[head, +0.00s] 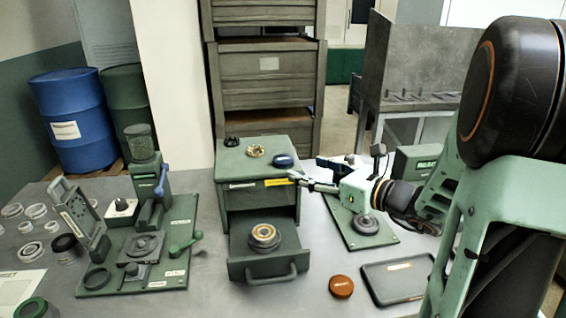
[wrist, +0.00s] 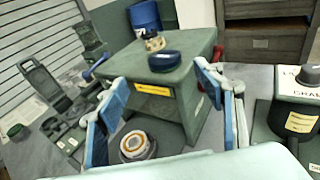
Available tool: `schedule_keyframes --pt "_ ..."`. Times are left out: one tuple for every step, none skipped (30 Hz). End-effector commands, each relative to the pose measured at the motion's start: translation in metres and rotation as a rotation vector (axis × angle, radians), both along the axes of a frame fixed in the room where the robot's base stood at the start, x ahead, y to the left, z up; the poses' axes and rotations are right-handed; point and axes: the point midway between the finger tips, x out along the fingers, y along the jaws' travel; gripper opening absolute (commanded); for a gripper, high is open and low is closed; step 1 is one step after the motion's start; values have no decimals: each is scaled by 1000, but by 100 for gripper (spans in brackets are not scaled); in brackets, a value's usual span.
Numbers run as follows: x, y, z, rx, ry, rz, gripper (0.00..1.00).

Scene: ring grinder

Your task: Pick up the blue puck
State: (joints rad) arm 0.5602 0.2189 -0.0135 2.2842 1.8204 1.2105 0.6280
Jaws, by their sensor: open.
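The dark blue puck (head: 283,161) lies on the top of a green drawer cabinet (head: 236,158), near its right front corner. In the wrist view the puck (wrist: 164,61) shows ahead, in the upper middle between my two blue-padded fingers. My gripper (head: 303,170) is open and empty, just right of the cabinet and close to the puck, apart from it. In the wrist view my gripper's fingers (wrist: 160,92) are spread wide on either side of the cabinet front.
A brass-coloured ring part (head: 256,151) and a small dark part (head: 232,141) sit left of the puck. The open drawer (head: 262,275) holds a round ringed part. An orange puck (head: 341,286) and a dark tray (head: 398,279) lie on the table at right.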

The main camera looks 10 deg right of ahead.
Motion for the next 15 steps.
schedule_keyframes --pt "7 7 -1 1 1 7 62" --pt "11 9 -2 0 0 5 62" --pt "16 12 -3 -2 0 5 62" --pt "20 14 -4 -2 0 5 62" --pt "22 16 -4 -1 1 5 62" --pt "25 18 -5 -2 0 5 62" --pt "27 19 -5 -2 0 4 62" --pt "29 20 -5 -3 0 4 62" --pt "31 21 -5 -3 0 4 62" --pt "33 22 -5 -3 0 4 62" --pt "36 23 -5 -2 0 4 62" --pt "40 25 -6 -2 0 5 62" --pt "45 26 -7 -2 1 6 62" --pt "49 28 -7 -3 0 6 62" --pt "55 31 -8 -1 0 6 62"
